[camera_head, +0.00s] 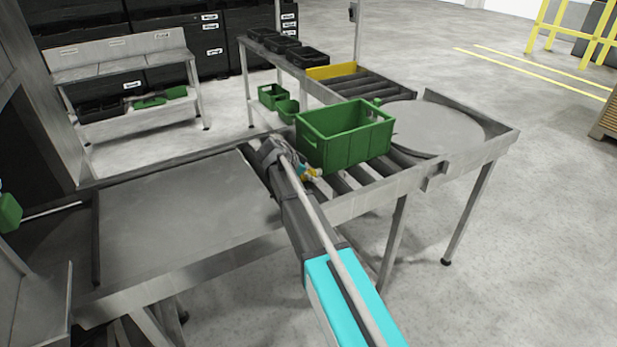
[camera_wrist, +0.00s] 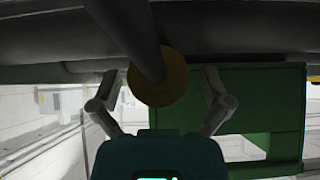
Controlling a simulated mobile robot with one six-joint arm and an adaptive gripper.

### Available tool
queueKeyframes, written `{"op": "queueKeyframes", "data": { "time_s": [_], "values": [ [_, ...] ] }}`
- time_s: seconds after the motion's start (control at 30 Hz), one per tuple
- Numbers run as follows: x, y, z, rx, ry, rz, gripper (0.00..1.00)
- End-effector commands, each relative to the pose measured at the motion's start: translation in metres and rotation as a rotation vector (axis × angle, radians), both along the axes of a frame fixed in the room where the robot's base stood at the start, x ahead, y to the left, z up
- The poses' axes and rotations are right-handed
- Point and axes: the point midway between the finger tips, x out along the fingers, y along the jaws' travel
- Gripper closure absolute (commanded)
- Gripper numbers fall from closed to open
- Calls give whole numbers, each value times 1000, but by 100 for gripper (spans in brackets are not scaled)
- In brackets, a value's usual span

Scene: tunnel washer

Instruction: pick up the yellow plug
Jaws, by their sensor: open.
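The yellow plug (camera_wrist: 176,88) is a round yellow disc in the middle of the wrist view. A dark rod crosses in front of it and hides its upper left part. My gripper (camera_wrist: 166,76) is open, with one finger on each side of the plug in the picture. I see no clear contact between the fingers and the plug. In the head view, a small yellow patch (camera_head: 313,172) shows by the end of my arm, in front of the green crate. I cannot tell whether it is the plug. My fingers are not clear there.
The green crate (camera_head: 343,154) stands on the roller conveyor (camera_head: 372,190), close to my arm; its green side (camera_wrist: 262,92) fills the wrist view's right. Dark bars cross the top of that view. A flat metal table (camera_head: 180,215) lies left, a round turntable (camera_head: 437,128) right.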

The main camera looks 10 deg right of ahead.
Motion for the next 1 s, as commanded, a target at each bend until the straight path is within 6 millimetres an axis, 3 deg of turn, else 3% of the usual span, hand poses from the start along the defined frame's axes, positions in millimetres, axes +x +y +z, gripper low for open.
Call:
{"op": "queueKeyframes", "data": {
  "time_s": [0.3,0.8,0.87,1.0],
  "values": [
    [0,1,0,0,0,0,2],
    [0,1,0,0,0,1,93],
    [0,1,0,0,0,1,100],
    [0,1,0,0,0,1,100]
  ]
}}
